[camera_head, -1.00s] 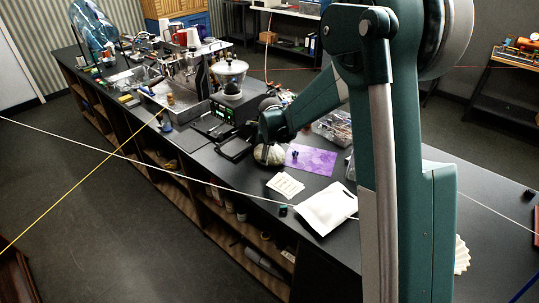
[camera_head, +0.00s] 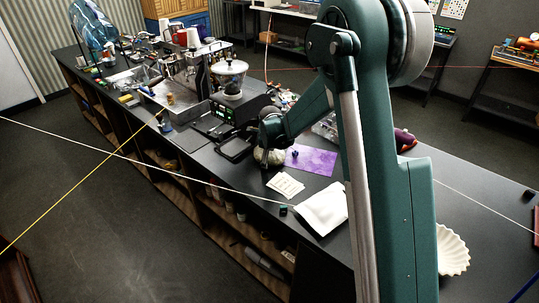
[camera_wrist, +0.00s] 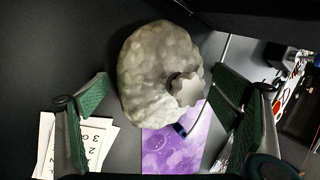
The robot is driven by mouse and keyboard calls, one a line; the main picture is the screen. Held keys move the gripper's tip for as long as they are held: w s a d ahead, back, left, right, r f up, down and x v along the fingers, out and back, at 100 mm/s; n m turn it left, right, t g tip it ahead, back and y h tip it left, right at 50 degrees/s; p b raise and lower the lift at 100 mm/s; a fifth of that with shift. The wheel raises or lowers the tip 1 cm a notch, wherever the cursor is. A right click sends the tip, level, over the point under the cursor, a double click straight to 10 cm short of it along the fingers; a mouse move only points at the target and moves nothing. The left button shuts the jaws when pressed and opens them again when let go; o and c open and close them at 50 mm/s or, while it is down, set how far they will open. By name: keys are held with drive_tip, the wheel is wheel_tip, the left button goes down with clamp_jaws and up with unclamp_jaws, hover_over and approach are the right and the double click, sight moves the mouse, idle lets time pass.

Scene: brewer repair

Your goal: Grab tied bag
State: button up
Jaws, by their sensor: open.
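A lumpy grey-white tied bag (camera_wrist: 150,75) with a gathered knot (camera_wrist: 187,89) sits on the dark benchtop in the wrist view. It also shows in the head view (camera_head: 268,157), partly hidden beneath my gripper. My gripper (camera_wrist: 160,82) is open over the bag, one green-padded finger on each side of it. Dark bench shows between the bag and each finger, so neither finger appears to touch it. In the head view, my gripper (camera_head: 270,138) is seen from behind and its fingers are hard to make out.
A purple sheet (camera_head: 311,159) and white printed cards (camera_head: 286,185) lie beside the bag. A white flat pouch (camera_head: 322,210) lies nearer the bench's front edge. A coffee machine (camera_head: 228,80) and a black tray (camera_head: 235,148) stand to the left. A shell-shaped dish (camera_head: 452,250) is at right.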

idle(0.6)
drive_tip(key=c, duration=1.3)
drive_tip(key=shift+o, duration=0.2)
drive_tip(key=shift+r, duration=0.3)
drive_tip(key=shift+c, duration=1.1)
drive_tip(key=shift+r, duration=4.65)
